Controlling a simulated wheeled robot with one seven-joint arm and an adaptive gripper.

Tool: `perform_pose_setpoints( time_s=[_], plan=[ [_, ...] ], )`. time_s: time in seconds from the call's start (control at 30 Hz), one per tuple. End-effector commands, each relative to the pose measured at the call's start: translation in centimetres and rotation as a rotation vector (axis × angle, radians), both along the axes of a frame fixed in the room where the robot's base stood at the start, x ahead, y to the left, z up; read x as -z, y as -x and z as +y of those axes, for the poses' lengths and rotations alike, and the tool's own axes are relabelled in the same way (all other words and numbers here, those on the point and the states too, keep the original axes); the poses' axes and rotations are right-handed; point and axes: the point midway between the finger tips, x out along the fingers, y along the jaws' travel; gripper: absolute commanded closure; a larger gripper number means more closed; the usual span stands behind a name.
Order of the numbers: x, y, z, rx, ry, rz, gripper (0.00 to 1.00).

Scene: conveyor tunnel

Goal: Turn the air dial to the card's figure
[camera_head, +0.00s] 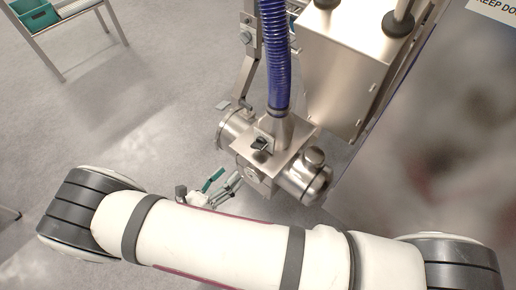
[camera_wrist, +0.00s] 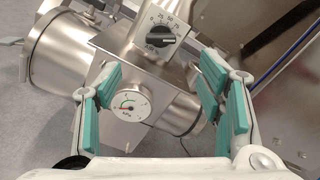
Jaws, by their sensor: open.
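The air dial (camera_wrist: 168,40) is a black knob on a pale square scale plate with small figures, fixed to a steel box. A light mark lies across the knob, roughly level in the wrist view; the figure it meets is too small to read surely. In the head view the dial (camera_head: 261,143) is a small dark knob on the box's top face. My gripper (camera_wrist: 162,68) is open and empty, its teal-padded fingers apart on either side of the box face, not touching the knob. It also shows in the head view (camera_head: 222,183), below left of the box. No figure card is in view.
A round gauge (camera_wrist: 130,107) with a red needle sits below the dial. A blue ribbed hose (camera_head: 275,60) enters the steel box (camera_head: 285,133) from above. A larger steel housing (camera_head: 343,75) stands to the right. A rack with a teal bin (camera_head: 35,14) stands far left over open floor.

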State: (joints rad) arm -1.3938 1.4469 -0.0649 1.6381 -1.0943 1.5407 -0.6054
Motion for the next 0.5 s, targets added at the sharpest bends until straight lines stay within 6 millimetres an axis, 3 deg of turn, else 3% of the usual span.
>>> perform_pose_setpoints(
  time_s=[0.5],
  plan=[
    [0.0,-7.2,-5.7,0.007,-0.001,-0.002,0.38]
  ],
)
